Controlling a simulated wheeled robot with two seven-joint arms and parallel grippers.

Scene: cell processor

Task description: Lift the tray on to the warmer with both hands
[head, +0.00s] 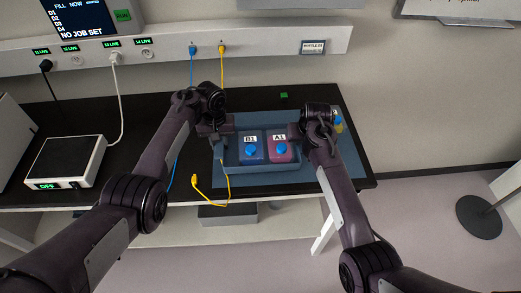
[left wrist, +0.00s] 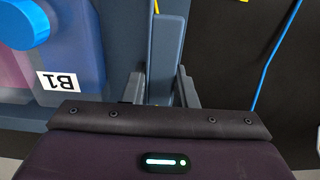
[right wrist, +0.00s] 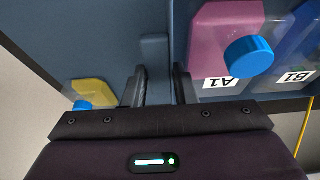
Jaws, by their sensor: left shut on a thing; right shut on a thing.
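The blue-grey tray (head: 262,167) sits over the blue mat on the right part of the black bench. It holds a blue container marked B1 (head: 250,141) and a pink one marked A1 (head: 281,143), both with blue caps. My left gripper (head: 214,130) is shut on the tray's left side; the gripped upright part (left wrist: 164,60) shows between the fingers in the left wrist view. My right gripper (head: 297,131) is shut on the tray's right side, which also shows in the right wrist view (right wrist: 153,65). The white warmer (head: 66,158) stands at the far left, reading OFF.
A yellow container (head: 338,126) with a blue cap stands right of the tray. A loose yellow cable (head: 227,181) lies by the tray's left front. A blue cable (head: 173,172) and a white cable (head: 122,105) cross the bench. Black bench between warmer and tray is otherwise mostly clear.

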